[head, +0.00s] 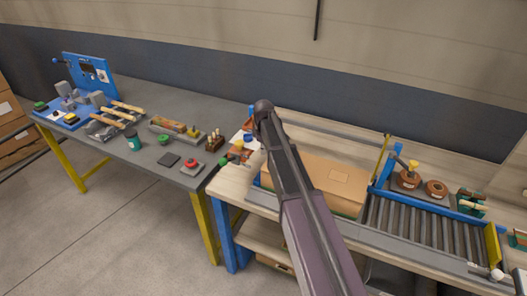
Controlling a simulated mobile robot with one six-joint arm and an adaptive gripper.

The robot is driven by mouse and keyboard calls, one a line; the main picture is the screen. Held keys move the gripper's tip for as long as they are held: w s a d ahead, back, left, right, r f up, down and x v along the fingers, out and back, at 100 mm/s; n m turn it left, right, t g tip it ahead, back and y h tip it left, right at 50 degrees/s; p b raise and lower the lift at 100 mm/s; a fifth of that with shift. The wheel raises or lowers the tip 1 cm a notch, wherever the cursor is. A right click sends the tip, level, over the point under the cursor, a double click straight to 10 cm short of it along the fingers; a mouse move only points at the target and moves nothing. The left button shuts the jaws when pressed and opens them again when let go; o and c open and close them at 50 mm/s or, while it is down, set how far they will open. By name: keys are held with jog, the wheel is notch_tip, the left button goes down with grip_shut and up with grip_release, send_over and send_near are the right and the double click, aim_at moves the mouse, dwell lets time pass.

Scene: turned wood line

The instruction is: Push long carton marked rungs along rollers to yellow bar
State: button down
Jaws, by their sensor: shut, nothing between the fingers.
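A long brown carton (325,182) lies on the wooden bench, left of the rollers, with a paler label on top too small to read. My arm crosses in front of its left part. Its right end is close to a blue frame with a thin yellow upright (383,158). The grey rollers (425,226) run right from that frame between blue and grey rails. A yellow bar (492,246) stands across their right end. The visible rollers between frame and bar are bare. My gripper cannot be made out; only my arm links show.
Brown spools (409,179) and green-and-dark items (470,201) stand behind the rollers. A white-tipped knob (497,274) is by the yellow bar. At left, a grey table (195,110) holds tools, a teal cup (133,141) and a red button (192,165). Open floor lies in front of it.

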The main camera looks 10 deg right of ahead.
jog(key=shift+f+b, duration=3.55)
jog(key=shift+f, duration=0.35)
